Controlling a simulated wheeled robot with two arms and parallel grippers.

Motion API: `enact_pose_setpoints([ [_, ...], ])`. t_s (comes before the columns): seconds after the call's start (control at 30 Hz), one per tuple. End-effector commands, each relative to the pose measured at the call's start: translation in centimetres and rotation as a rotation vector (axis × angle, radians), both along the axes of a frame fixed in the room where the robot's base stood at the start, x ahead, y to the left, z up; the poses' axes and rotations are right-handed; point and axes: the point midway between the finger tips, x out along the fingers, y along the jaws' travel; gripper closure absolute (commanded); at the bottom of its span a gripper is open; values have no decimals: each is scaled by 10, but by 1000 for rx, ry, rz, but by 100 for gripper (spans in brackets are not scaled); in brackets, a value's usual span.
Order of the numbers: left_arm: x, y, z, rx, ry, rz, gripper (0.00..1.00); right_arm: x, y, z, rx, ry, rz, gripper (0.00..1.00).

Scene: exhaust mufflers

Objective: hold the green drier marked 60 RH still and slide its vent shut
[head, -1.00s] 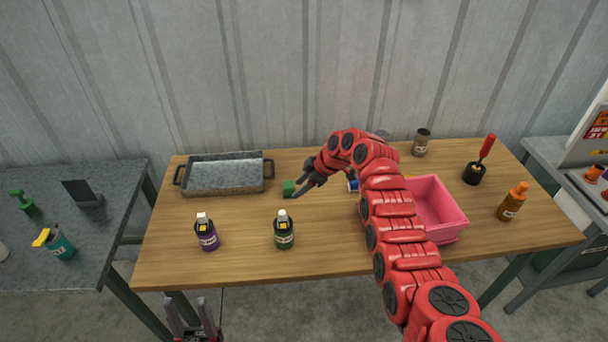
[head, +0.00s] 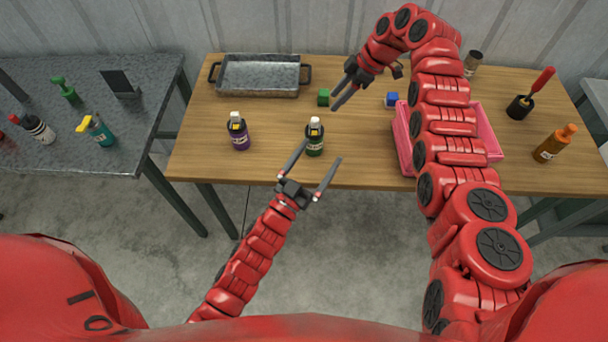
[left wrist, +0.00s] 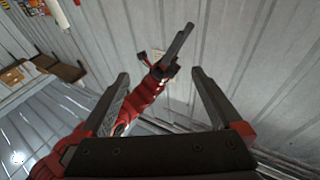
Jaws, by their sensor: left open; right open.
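A dark green bottle-shaped drier (head: 315,138) with a white top and a yellow part stands upright near the front edge of the wooden table. Its label is too small to read. My left gripper (head: 322,152) is open and empty, with its fingers pointing up toward the drier at the table's front edge. I cannot tell whether a finger touches it. The left wrist view shows the same open fingers (left wrist: 160,78), with a red arm and the wall beyond and no drier. My right gripper (head: 342,87) is open and empty above the table, behind and right of the drier.
A purple bottle (head: 239,132) stands left of the drier. A grey metal tray (head: 258,92) is at back left; a pink bin (head: 489,133) is partly behind my right arm.

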Motion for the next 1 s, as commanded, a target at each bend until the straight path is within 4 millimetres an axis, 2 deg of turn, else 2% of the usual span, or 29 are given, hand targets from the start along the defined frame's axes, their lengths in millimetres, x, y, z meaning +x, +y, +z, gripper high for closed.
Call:
enact_pose_setpoints([
  [0.03, 2, -7, -12, 29, 65, 1, 0, 0, 0, 0, 0, 0, 0, 50],
  [0.17, 9, -12, -46, 103, 246, 53, 0, 0, 0, 0, 0, 0, 0, 50],
  [0.23, 10, -9, -62, 137, 336, 99, 0, 0, 0, 0, 0, 0, 0, 50],
  [0.4, 9, 8, -87, 192, 494, 232, 0, 0, 0, 0, 0, -1, 0, 50],
  [0.6, 4, 26, -96, 211, 582, 351, 0, 0, 0, 0, 0, -1, 0, 50],
  [0.77, 6, 31, -100, 212, 605, 386, 0, 0, 0, 0, 0, 0, -1, 50],
  [1.0, 38, 27, -113, 214, 606, 390, 0, 0, 0, 0, 0, 0, -1, 50],
])
